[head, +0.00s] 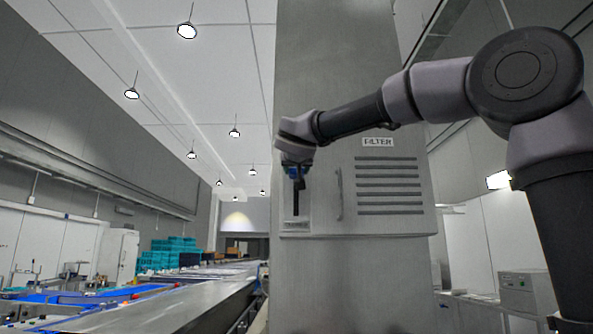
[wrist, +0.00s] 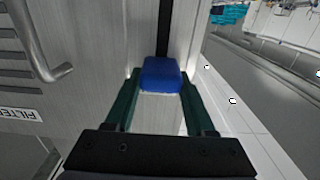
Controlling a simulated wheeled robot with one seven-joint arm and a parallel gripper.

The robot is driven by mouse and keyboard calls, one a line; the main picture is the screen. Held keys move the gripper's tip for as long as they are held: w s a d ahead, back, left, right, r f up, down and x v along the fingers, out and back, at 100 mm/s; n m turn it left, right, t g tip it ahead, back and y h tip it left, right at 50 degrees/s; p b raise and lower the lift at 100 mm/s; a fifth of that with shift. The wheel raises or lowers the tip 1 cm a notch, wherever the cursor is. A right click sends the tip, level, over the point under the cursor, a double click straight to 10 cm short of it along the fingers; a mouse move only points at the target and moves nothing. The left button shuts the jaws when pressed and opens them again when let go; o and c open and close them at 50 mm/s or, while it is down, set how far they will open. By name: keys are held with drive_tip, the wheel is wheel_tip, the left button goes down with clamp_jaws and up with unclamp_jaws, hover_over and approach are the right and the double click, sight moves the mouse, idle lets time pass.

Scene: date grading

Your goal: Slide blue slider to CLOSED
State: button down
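The blue slider (head: 293,171) sits at the upper end of the visible part of a dark vertical slot (head: 296,202) on the grey metal cabinet. My gripper (head: 295,164) is at the slider, and my wrist hides the slot's top. In the wrist view the blue slider (wrist: 161,75) lies between the two teal fingers (wrist: 160,84), which appear to touch its sides. A small label (head: 296,225) is below the slot; its text is too blurred to read surely.
A handle (head: 339,194) and a louvred panel (head: 390,186) marked FILTER are right of the slot. A long conveyor (head: 180,304) runs along the left. The cabinet face below the slot is clear.

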wheel_tip(320, 180, down, 11)
drive_tip(key=shift+r, duration=0.2)
idle(0.3)
drive_tip(key=c, duration=0.5)
unclamp_jaws()
drive_tip(key=shift+s+r, duration=0.1)
drive_tip(key=shift+s, duration=0.2)
drive_tip(key=s, duration=1)
drive_tip(key=shift+s, duration=0.15)
